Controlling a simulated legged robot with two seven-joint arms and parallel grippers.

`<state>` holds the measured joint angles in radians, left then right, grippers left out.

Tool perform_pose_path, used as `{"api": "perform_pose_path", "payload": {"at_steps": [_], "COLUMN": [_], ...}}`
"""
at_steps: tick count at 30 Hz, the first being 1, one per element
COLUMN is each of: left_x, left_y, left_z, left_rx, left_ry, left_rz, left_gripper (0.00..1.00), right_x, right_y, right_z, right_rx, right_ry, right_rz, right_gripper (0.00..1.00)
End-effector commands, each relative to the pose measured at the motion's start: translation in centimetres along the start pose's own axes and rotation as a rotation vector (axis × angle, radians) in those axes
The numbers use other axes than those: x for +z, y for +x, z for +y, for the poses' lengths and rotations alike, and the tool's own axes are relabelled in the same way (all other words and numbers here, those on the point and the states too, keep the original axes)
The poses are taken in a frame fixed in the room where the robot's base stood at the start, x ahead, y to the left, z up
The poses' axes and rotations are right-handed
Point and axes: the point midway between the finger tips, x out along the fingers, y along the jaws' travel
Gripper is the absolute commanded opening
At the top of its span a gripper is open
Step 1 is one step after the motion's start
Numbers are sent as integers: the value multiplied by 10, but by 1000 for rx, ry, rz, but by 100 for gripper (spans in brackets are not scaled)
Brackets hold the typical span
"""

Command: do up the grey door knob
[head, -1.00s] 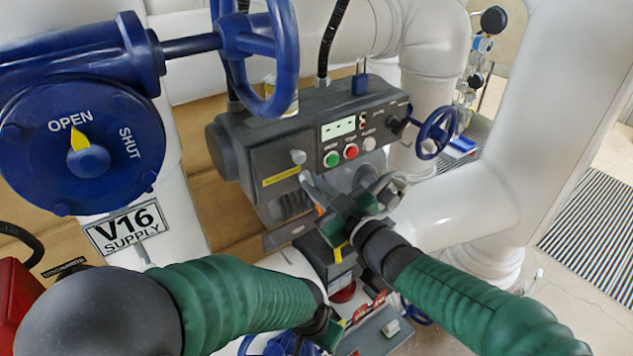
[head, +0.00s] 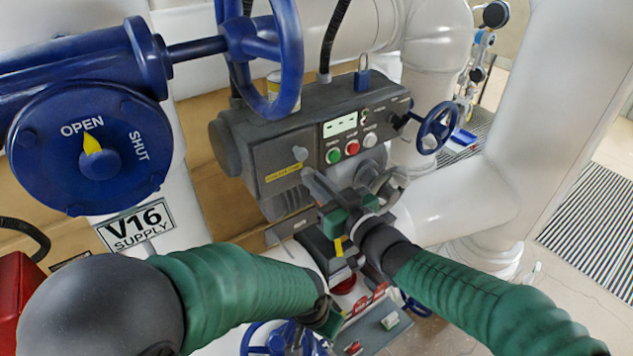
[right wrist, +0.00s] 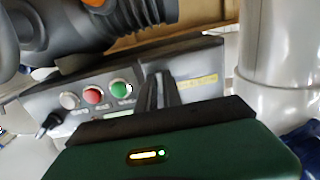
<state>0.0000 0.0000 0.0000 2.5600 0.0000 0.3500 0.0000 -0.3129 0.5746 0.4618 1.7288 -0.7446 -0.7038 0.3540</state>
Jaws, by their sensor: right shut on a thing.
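The grey door knob (head: 300,153) is on the front of the dark grey control box (head: 262,150), beside a yellow label. My right gripper (head: 307,173) reaches up to it in the head view, its two fingers close together and shut on it. In the right wrist view the fingers (right wrist: 158,88) meet the box front between the green button and the yellow label; they hide most of what they hold. My left gripper (head: 325,318) is low in the head view, well below the box, its fingers hidden.
Right of the knob are green, red and white buttons (head: 352,147) and a small display. A blue handwheel (head: 438,130) stands at the box's right end. The V16 valve (head: 90,155) with its large blue wheel is at left. White pipes run behind and right.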

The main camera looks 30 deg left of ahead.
Motion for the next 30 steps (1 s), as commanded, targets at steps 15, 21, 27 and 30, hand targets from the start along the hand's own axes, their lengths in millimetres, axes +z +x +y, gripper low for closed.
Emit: {"api": "perform_pose_path", "payload": {"at_steps": [15,21,27,30], "left_x": [0,2,7,9], "left_y": [0,8,31,39], "left_z": [0,0,0,0], "left_rx": [0,0,0,0], "left_ry": [0,0,0,0], "left_rz": [0,0,0,0], "left_gripper": [0,0,0,0], "right_x": [-2,0,4,3], "right_y": [0,-13,-66,-96], "right_z": [1,1,3,3], "right_rx": [1,2,7,6], "right_ry": [-1,-5,-7,-7], "right_rz": [5,5,5,5], "right_gripper": [32,32,32,32]}}
